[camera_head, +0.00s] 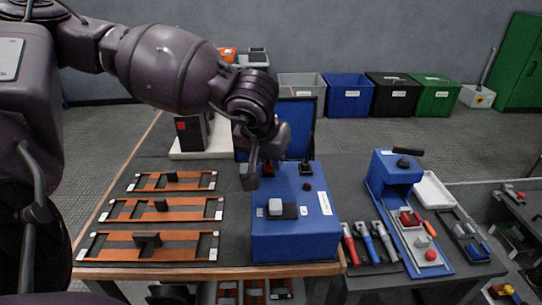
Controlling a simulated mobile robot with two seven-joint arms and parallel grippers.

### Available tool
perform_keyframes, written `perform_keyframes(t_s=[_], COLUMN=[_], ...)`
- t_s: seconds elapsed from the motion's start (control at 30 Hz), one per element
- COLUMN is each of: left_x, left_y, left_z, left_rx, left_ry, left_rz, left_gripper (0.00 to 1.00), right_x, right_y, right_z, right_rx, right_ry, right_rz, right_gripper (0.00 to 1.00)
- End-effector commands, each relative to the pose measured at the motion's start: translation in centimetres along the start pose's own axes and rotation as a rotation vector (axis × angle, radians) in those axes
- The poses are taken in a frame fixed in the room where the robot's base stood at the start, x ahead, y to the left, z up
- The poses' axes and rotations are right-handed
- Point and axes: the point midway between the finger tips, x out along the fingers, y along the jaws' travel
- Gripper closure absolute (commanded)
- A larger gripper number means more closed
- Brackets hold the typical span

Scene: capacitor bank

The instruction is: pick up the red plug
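A blue box (290,240) stands at the front of the wooden table. A small dark-red piece (268,169), which may be the red plug, sits at the back left of its top, partly hidden by my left gripper. My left gripper (263,167) points down over this back left part. Its fingers look apart, and I cannot tell whether they touch the red piece. A black socket-like part (306,167), a small red button (306,187) and a white block (275,207) are also on the box. My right gripper is not in view.
Three orange-brown panels (150,246) with black handles lie to the left. Several coloured-handled tools (368,243) and a blue tray (438,268) with red and grey parts are to the right. A black unit (193,133) stands behind. Coloured bins (348,94) line the wall.

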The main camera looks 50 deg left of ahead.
Motion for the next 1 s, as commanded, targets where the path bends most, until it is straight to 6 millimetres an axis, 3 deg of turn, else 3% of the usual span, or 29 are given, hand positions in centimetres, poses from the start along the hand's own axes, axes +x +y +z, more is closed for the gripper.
perform_keyframes(t_s=[0.17, 0.43, 1.0], left_x=[-0.17, -0.16, -0.28], left_y=[0.0, 0.0, -0.02], left_z=[-0.11, -0.09, -0.14], left_rx=[-0.001, -0.001, -0.001], left_ry=[0.004, 0.003, 0.003], left_rz=[0.001, 0.001, 0.001], left_gripper=[0.61, 1.0, 1.0], right_x=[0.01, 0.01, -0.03], right_y=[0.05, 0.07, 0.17], right_z=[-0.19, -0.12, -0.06], right_rx=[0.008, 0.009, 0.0], right_ry=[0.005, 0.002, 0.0], right_rz=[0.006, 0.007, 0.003], right_gripper=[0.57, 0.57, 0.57])
